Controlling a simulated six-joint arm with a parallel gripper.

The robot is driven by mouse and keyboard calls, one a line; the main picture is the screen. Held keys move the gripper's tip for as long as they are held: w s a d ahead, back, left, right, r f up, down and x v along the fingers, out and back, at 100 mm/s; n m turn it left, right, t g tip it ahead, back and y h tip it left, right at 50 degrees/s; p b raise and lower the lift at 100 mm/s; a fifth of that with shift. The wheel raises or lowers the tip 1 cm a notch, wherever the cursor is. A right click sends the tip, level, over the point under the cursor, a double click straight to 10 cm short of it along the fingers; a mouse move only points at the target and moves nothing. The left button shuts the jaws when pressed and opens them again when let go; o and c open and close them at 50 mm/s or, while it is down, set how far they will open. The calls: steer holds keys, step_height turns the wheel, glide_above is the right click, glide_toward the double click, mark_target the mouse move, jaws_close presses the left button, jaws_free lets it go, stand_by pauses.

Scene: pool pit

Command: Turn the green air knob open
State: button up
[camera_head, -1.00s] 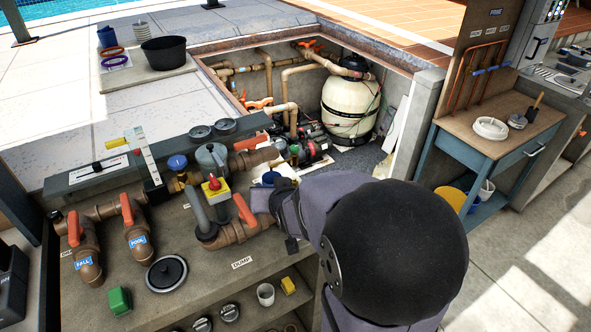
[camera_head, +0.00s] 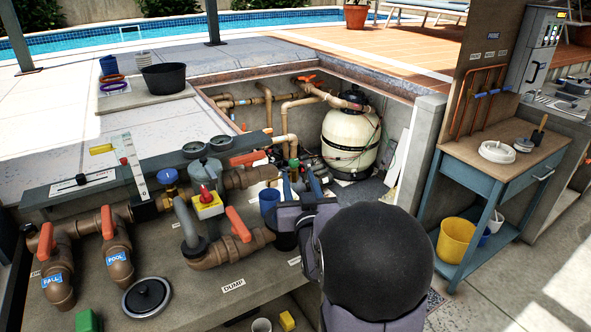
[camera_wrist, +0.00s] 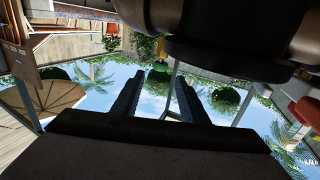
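A small green knob (camera_head: 293,163) shows in the head view among the pipes, just beyond my fingers; its lower part is hidden. My gripper (camera_head: 300,184) points up and away, with its two fingers apart and nothing visibly held. Its tips are close below the knob in the picture; I cannot tell whether they touch it. In the wrist view my gripper (camera_wrist: 158,85) shows two dark, separated fingers against the sky. A green shape (camera_wrist: 159,74) lies between them; I cannot tell whether it is the knob or a plant.
Orange-handled valves (camera_head: 240,225), a yellow box with a red knob (camera_head: 207,204) and a blue cup (camera_head: 268,202) stand left of my gripper. A cream filter tank (camera_head: 348,140) is in the pit behind. A dark pipe body (camera_wrist: 220,35) crosses the wrist view's top.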

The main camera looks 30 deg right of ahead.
mark_target(295, 166)
steer(key=shift+p+x, duration=0.75)
steer(key=shift+x, duration=2.5)
steer(key=shift+f, duration=0.1)
steer(key=c, duration=1)
